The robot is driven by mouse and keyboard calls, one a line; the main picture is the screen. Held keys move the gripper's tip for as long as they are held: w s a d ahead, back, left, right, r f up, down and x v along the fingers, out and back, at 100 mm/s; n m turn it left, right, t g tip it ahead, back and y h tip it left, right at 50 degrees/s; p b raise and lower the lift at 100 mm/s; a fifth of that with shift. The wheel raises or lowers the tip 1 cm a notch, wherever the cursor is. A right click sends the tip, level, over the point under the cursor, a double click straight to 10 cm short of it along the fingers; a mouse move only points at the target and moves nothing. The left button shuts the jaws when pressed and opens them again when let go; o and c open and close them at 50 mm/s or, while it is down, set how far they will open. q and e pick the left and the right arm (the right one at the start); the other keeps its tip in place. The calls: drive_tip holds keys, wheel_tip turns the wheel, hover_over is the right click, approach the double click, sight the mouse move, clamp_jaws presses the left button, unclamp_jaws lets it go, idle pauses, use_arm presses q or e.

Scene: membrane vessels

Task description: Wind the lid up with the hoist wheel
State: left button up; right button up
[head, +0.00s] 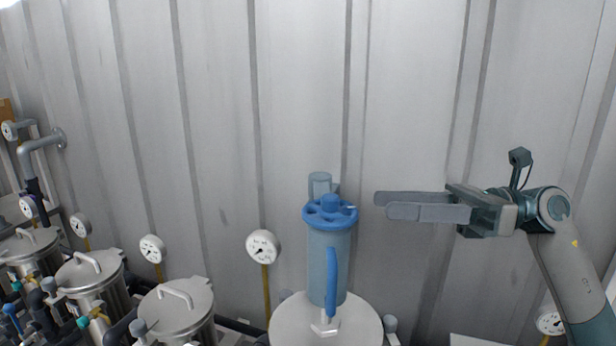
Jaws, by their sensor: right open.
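The blue hoist wheel (316,221) sits on top of an upright grey-blue column, with a hub in its middle and holes around its rim. A blue upright bar is on the column's front. The pale round lid (362,322) shows at the bottom, cut off by the picture's edge, with a nut-like fitting on it. My right gripper (384,205) comes in from the right with its fingers pointing left. It is open and empty, with its fingertips a short gap to the right of the wheel. My left gripper is out of view.
Several metal vessels with handled lids (178,308) stand at lower left, with pipes and valves. A gauge (263,247) on a yellow stem stands left of the column, and another gauge (549,321) is at lower right. A corrugated wall (420,90) closes the back.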

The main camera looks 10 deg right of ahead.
sight(308, 206)
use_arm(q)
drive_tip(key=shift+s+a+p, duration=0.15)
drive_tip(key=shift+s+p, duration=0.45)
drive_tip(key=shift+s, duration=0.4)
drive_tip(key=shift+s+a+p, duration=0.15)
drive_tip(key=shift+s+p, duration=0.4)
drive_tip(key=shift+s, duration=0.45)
use_arm(e)
drive_tip(key=shift+s+d+f+m+t+h, duration=0.15)
drive_tip(key=shift+s+d+m+t+h, duration=0.35)
drive_tip(key=shift+t, duration=0.55)
drive_tip(key=shift+s+d+f+m+t+h, duration=0.1)
drive_tip(key=shift+d+f+m+t+h, duration=0.15)
drive_tip(key=shift+t+h, duration=0.65)
drive_tip(key=shift+s+d+f+m+t+h, duration=0.1)
drive_tip(key=shift+s+d+m+t+h, duration=0.3)
drive_tip(key=shift+t, duration=0.85)
drive_tip(key=shift+w+a, duration=0.1)
drive_tip(key=shift+w, duration=0.05)
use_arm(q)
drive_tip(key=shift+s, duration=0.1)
use_arm(e)
drive_tip(key=shift+w, duration=0.1)
